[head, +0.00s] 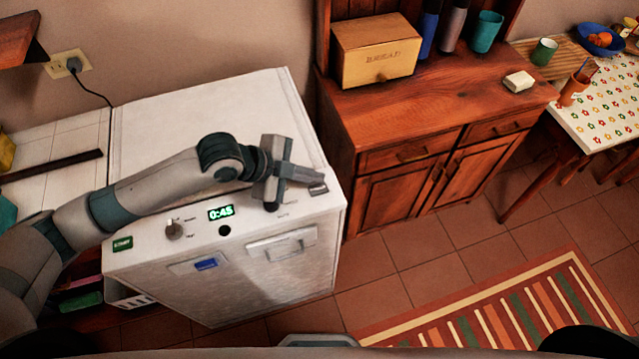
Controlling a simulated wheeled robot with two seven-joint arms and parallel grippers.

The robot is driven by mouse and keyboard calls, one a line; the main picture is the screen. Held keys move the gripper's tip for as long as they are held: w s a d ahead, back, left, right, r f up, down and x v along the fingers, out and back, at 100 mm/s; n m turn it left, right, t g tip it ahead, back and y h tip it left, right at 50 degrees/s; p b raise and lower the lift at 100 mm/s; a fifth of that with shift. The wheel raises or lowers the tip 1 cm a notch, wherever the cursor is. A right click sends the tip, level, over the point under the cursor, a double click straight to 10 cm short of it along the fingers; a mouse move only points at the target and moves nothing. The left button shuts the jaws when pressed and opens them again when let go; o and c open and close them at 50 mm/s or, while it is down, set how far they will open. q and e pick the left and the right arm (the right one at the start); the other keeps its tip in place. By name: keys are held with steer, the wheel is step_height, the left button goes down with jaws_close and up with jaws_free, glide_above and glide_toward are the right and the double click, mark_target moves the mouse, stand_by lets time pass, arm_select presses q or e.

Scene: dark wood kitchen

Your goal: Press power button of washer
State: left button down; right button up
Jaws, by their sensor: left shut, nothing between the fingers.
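The white washer (265,285) stands against the wall, with its sloped control panel along the front top edge. The panel bears a green 0:45 display (220,212), a round knob (174,230), a black round button (224,230) and a green label (122,244). A small dark rectangular control (318,189) sits near the panel's right end. Small lettering there is too blurred to read. My left gripper (318,177) is shut and empty, over the right part of the panel, its fingers pointing right, close to the dark control. Contact cannot be told. My right gripper is not in view.
A wooden cabinet (440,110) stands right of the washer, with a bread box (375,50) and bottles on it. A patterned table (600,105) is at the right. A striped rug (500,310) lies on the tiles. Floor between is clear.

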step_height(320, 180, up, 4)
steer(key=p, duration=0.3)
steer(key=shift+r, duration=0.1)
stand_by(0.4)
